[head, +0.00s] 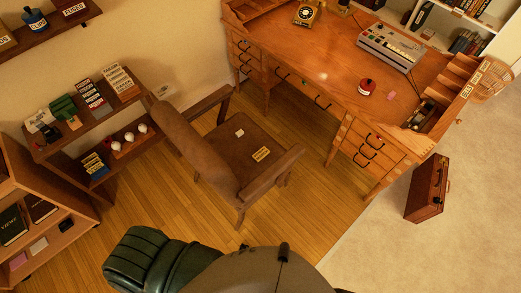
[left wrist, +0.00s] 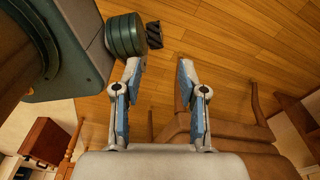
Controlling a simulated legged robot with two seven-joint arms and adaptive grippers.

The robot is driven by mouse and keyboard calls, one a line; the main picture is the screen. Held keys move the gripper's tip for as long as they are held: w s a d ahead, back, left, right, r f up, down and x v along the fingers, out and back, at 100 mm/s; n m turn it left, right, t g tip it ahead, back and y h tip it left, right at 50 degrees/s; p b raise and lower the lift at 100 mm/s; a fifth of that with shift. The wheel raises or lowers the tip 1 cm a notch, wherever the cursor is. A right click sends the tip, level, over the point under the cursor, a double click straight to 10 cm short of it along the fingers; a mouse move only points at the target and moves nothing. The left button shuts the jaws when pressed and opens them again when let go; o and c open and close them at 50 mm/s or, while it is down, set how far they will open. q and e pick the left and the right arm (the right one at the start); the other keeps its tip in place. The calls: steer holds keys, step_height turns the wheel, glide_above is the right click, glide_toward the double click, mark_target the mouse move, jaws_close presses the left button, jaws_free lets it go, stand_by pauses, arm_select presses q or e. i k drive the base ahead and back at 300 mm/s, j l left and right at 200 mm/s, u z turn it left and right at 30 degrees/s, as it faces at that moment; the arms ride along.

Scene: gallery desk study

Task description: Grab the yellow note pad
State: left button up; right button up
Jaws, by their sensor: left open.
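A small yellow pad (head: 261,154) with dark markings lies on the seat of the brown chair (head: 215,147), near its front right part. A small pale pad (head: 239,132) lies further back on the same seat. My left gripper (left wrist: 160,72) is open and empty in the left wrist view, with wooden floor behind its fingers. In that view the brown chair (left wrist: 235,128) is partly hidden behind the gripper's base, and I cannot make out the yellow pad there. Neither gripper shows in the head view.
A wooden desk (head: 300,50) stands beyond the chair, with a typewriter-like machine (head: 390,47) and a red round item (head: 367,87) on it. A brown suitcase (head: 427,188) stands at right. Shelves (head: 85,125) line the left wall. Wooden floor (head: 310,195) is clear right of the chair.

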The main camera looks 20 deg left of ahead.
mark_target(264, 151)
steer(key=i+l+u, duration=0.35)
steer(key=i+l, duration=0.15)
steer(key=i+l+u, duration=0.35)
steer(key=i+l, duration=0.2)
steer(key=l, duration=0.15)
